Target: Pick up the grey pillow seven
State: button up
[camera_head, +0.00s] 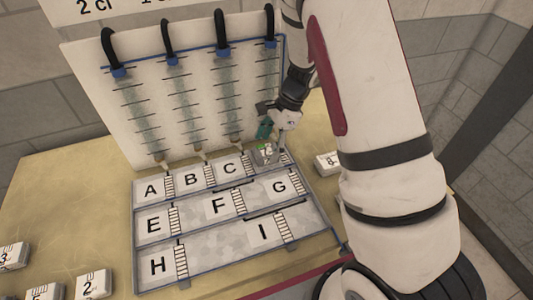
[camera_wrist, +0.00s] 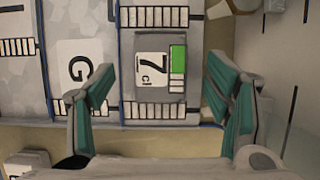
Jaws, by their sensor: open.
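The grey pillow seven (camera_wrist: 142,92) shows a white label reading 7 cl and a green bar in the wrist view. It lies in the top row of the lettered tray, to the right of C, and shows partly in the head view (camera_head: 264,155). My gripper (camera_wrist: 160,82) is open, with one teal-padded finger to each side of the pillow in the picture. In the head view, my gripper (camera_head: 268,136) hangs just above the pillow. I cannot tell its exact height, and no contact shows.
The tray (camera_head: 210,282) has lettered cells with ladder marks. An upright board (camera_head: 92,98) with several black hooked tubes stands behind it. Several white numbered blocks, one marked 2 (camera_head: 92,286), lie at the front left. Another block (camera_head: 327,163) lies right of the tray.

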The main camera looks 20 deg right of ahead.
jog(key=shift+x, duration=1.25)
jog(key=c, duration=1.3)
jog(key=shift+c, duration=0.2)
jog(key=shift+r, duration=0.15)
